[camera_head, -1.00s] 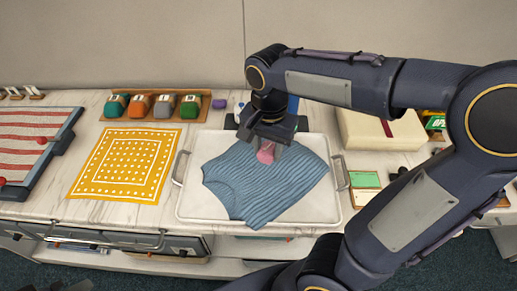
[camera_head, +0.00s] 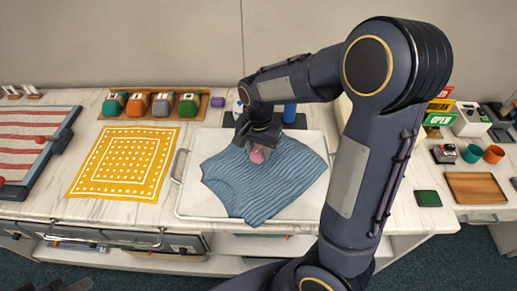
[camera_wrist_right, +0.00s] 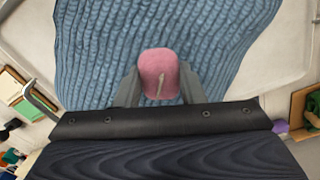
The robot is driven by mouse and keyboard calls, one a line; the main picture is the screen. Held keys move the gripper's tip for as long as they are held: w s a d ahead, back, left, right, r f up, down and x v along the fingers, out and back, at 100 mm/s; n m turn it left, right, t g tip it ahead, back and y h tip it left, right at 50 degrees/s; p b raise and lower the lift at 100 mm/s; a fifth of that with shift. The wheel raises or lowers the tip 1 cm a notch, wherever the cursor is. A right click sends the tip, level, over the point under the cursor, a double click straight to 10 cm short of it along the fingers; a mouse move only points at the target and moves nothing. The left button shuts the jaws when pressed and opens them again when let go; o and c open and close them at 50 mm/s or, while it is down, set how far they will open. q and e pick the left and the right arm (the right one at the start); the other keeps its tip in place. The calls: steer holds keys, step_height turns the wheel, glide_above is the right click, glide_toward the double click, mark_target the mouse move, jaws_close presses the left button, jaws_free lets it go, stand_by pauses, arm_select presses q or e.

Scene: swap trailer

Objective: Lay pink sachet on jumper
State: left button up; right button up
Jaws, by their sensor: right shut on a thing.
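The blue ribbed jumper (camera_head: 262,190) lies spread on a white tray (camera_head: 187,203) and hangs slightly over its front edge. My right gripper (camera_head: 258,152) is over the upper part of the jumper. It is shut on the pink sachet (camera_head: 257,155), which also shows between the fingers in the right wrist view (camera_wrist_right: 158,75). The jumper (camera_wrist_right: 215,55) lies beneath and beyond the sachet there. I cannot tell whether the sachet touches the jumper.
A yellow dotted cloth (camera_head: 125,165) lies left of the tray. A wooden rack with coloured pots (camera_head: 162,105) stands behind it. A wooden tray (camera_head: 472,187), orange cups (camera_head: 494,153) and a green pad (camera_head: 428,198) are at right. My right arm hides part of the counter.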

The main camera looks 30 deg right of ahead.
mark_target(259, 150)
steer(key=shift+f, duration=0.25)
steer(key=o, duration=1)
steer(key=shift+c, duration=0.2)
steer(key=shift+r, duration=0.2)
step_height(259, 150, up, 12)
steer(key=s+a+f+n+t+y, duration=0.1)
steer(key=s+a+n+t+y, duration=0.1)
steer(key=s, duration=0.7)
steer(key=s+a+f+n+t+y, duration=0.1)
steer(key=s+a+n+t, duration=0.1)
steer(key=s+n, duration=0.5)
steer(key=shift+s+a+t+y, duration=0.35)
steer(key=shift+s+t+y, duration=0.05)
steer(key=shift+s+t, duration=0.5)
